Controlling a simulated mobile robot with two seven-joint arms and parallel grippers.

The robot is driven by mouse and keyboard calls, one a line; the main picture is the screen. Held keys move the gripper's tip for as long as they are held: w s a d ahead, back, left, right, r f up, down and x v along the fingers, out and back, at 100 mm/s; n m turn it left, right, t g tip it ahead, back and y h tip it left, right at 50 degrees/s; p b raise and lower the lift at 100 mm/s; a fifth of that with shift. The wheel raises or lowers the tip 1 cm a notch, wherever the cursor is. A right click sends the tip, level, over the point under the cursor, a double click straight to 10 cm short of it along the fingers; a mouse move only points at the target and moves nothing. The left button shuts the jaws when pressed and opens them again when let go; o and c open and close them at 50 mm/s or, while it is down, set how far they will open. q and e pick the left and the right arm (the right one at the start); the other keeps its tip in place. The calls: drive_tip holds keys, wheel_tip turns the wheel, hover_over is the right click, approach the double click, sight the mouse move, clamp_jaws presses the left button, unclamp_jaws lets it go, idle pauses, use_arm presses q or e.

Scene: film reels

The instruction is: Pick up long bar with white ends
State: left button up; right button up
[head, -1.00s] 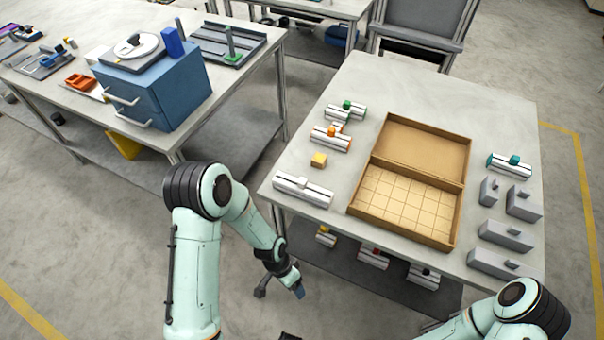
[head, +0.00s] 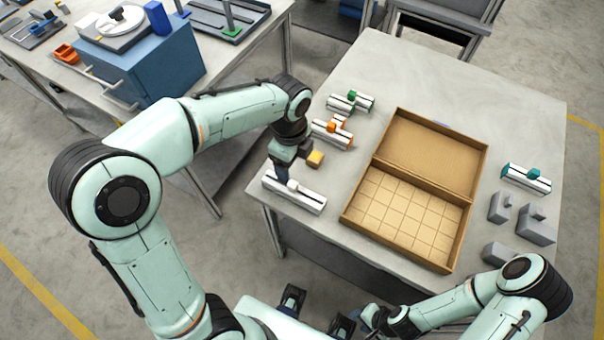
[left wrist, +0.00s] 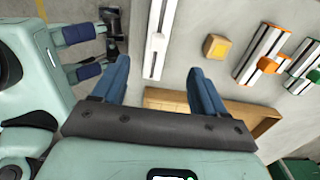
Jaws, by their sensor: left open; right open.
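The long bar with white ends (head: 310,203) lies near the table's left front corner, with a white knob on top. It also shows in the left wrist view (left wrist: 153,60), between my left fingers in the picture. My left gripper (head: 295,161) is open and empty above the bar, and one finger covers part of it in the head view. The wrist view shows both left fingers (left wrist: 158,68) spread wide. I cannot tell how high they are above the bar. My right gripper (head: 317,312) is open and empty in front of the table, low in the head view.
A yellow-topped block (head: 315,159), an orange-knobbed bar (head: 325,137) and a green-knobbed bar (head: 360,103) lie behind the long bar. An open cardboard box (head: 345,220) stands to the right. Grey blocks (head: 536,228) and a teal-knobbed bar (head: 520,178) lie at the table's right.

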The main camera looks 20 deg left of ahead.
sight(293, 184)
use_arm(q)
drive_tip(key=f, duration=0.5)
drive_tip(key=f+b, duration=0.1)
drive_tip(key=f, duration=0.1)
drive_tip(key=shift+s+f, duration=0.3)
drive_tip(key=shift+f, duration=0.1)
drive_tip(key=shift+w+f, duration=0.1)
drive_tip(key=shift+f, duration=2.65)
use_arm(e)
drive_tip(key=shift+s+f, duration=0.6)
drive_tip(key=shift+f, duration=0.2)
use_arm(q)
drive_tip(key=c, duration=1.3)
